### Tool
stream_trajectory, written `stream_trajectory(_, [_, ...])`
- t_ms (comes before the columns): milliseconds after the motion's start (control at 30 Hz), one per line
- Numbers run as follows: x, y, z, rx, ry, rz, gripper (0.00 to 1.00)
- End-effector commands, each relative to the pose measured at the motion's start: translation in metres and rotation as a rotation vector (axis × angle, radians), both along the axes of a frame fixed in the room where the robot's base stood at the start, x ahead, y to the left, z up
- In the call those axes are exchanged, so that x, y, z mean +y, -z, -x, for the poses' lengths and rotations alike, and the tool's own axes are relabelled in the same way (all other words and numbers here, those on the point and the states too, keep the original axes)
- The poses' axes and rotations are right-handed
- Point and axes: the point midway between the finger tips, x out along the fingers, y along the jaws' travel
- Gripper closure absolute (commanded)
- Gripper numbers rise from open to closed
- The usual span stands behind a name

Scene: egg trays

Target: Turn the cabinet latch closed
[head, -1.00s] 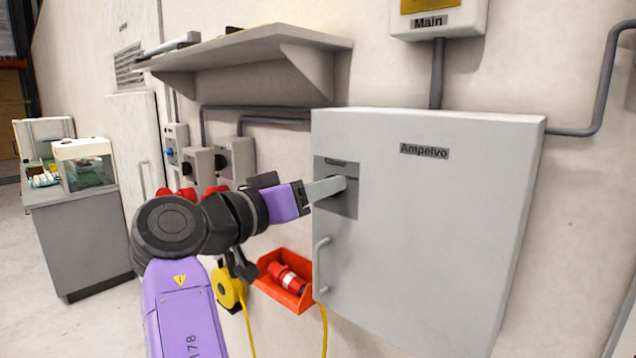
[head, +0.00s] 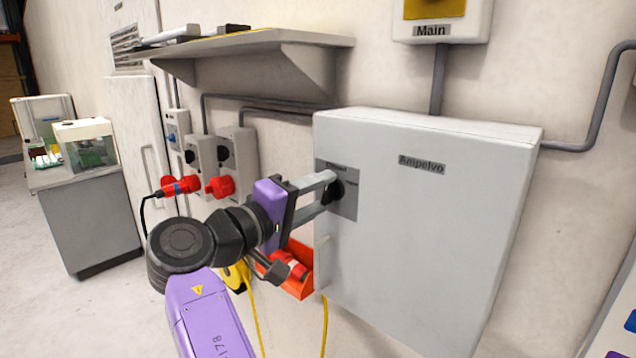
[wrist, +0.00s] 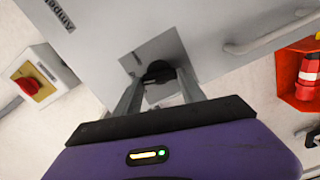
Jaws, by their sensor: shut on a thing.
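The grey cabinet (head: 430,220), labelled "Ampelvo", hangs on the wall and its door looks shut. Its dark latch knob (head: 338,190) sits on a grey plate (head: 348,206) at the door's upper left. My gripper (head: 330,187) reaches it from the left, with its two pale fingers on either side of the knob. In the wrist view the black knob (wrist: 158,72) lies between the fingertips, and my gripper (wrist: 159,80) is shut on it. The fingers hide part of the knob, so its exact angle is hard to tell.
A door handle (head: 322,262) is below the latch. An orange bin (head: 300,284) with a red item hangs below left. A shelf (head: 240,50) juts out above left. Red plugs (head: 220,187) and switch boxes stand behind my arm. A "Main" switch box (head: 443,20) is above.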

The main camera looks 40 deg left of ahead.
Motion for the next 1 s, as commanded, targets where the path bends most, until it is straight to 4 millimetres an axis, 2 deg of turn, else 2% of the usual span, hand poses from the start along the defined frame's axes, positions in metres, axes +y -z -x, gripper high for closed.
stream_trajectory(400, [0.001, 0.0005, 0.0005, 0.019, -0.002, 0.235, 0.93])
stream_trajectory(1000, [0.0011, 0.0023, 0.0005, 0.023, -0.003, 0.286, 0.93])
